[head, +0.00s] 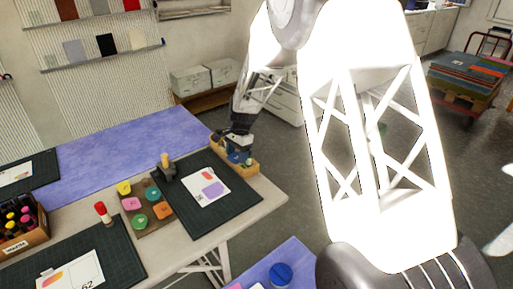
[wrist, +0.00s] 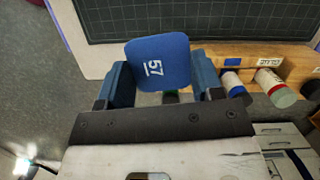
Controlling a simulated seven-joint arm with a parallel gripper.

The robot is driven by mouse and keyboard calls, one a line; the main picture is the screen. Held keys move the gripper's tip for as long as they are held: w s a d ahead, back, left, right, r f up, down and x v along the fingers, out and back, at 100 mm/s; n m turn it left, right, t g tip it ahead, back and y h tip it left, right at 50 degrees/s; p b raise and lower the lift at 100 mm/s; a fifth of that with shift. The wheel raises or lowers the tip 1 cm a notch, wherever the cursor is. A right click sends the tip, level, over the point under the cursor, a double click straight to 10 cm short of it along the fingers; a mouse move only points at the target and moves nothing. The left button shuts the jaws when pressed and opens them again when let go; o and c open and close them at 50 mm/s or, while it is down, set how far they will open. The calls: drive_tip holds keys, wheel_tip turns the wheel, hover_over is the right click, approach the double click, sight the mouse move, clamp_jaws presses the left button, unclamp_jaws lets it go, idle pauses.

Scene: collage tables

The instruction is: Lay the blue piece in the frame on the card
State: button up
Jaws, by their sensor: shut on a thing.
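My gripper (wrist: 163,88) is shut on the blue piece (wrist: 160,60), a rounded square marked 57, held between its two blue fingers in the wrist view. In the head view my gripper (head: 240,152) is at the right end of the table, by a wooden box. The white card (head: 199,199) lies on the dark cutting mat (head: 188,222), to the left of my gripper. It carries an orange shape and a purple shape; a separate frame outline is too small to make out. The piece is apart from the card.
The wooden box (wrist: 298,62) holds a blue-banded and a red-ended cylinder. A dark block with a wooden knob (head: 166,170) stands at the mat's left edge. Coloured pieces sit on a brown tray (head: 146,228). A red-capped stick (head: 103,212) stands further left.

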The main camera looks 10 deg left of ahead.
drive_tip(key=m, duration=0.2)
hover_over(211, 191)
drive_tip(key=f, duration=0.4)
drive_tip(key=shift+w+d+f, duration=0.25)
drive_tip(key=shift+d+f, duration=0.1)
drive_tip(key=shift+f, duration=0.1)
drive_tip(key=shift+w+d+x, duration=0.1)
drive_tip(key=shift+w+x, duration=0.05)
drive_tip(key=shift+x, duration=0.6)
drive_tip(key=shift+w+d+x, duration=0.1)
drive_tip(key=shift+x, duration=0.65)
drive_tip(key=shift+w+d+x, duration=0.1)
drive_tip(key=shift+w+x, duration=0.05)
drive_tip(key=shift+x, duration=0.6)
drive_tip(key=shift+f, duration=0.75)
drive_tip(key=o, duration=0.8)
drive_tip(key=shift+r, duration=0.15)
drive_tip(key=shift+s+a+v, duration=0.15)
drive_tip(key=shift+s+v, duration=0.05)
drive_tip(key=shift+v, duration=0.9)
drive_tip(key=shift+s+a+v, duration=0.15)
drive_tip(key=shift+s+v, duration=0.05)
drive_tip(key=shift+v, duration=0.85)
drive_tip(key=shift+s+a+v, duration=0.15)
drive_tip(key=shift+v, duration=0.95)
